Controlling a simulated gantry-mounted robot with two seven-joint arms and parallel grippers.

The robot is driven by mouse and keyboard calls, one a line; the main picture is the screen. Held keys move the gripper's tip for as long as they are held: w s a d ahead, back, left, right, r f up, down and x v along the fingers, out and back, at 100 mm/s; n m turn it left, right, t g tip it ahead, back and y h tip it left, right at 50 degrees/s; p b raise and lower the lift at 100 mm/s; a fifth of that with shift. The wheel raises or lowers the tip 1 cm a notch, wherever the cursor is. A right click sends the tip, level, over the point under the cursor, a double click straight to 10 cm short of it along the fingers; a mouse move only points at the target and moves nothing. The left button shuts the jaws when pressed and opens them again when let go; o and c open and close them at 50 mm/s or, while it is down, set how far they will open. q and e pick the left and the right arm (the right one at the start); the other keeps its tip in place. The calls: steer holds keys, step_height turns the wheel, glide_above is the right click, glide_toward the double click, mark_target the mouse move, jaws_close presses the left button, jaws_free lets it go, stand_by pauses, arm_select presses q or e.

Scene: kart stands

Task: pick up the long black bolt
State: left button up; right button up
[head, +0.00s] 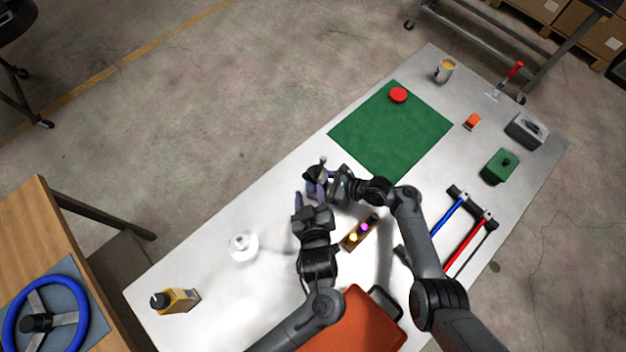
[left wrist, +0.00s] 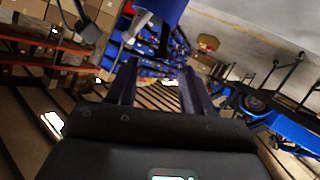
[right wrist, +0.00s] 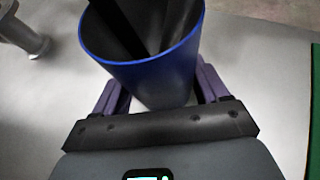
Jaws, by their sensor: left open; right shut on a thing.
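My right gripper (head: 326,177) is shut on a dark cup with a blue rim (right wrist: 155,75), held over the table's middle. In the right wrist view the cup is tilted, and dark shapes fill its mouth; I cannot tell whether the long black bolt is among them. In the head view the cup (head: 313,181) is small and partly covered by the grippers. My left gripper (head: 311,197) is open with its fingers close to the cup. The left wrist view shows its two fingers (left wrist: 160,85) apart with nothing between them. No bolt is clearly identifiable.
A wooden block with coloured balls (head: 350,240) lies right of my left gripper. A green mat (head: 390,135) with a red disc is beyond.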

mark_target(305, 173)
arm_select(q)
steer(key=x, duration=0.4)
steer(key=shift+w+a+f, duration=0.1)
steer(key=shift+w, duration=0.2)
steer(key=shift+x, duration=2.6)
steer(key=shift+a, duration=0.2)
jaws_close()
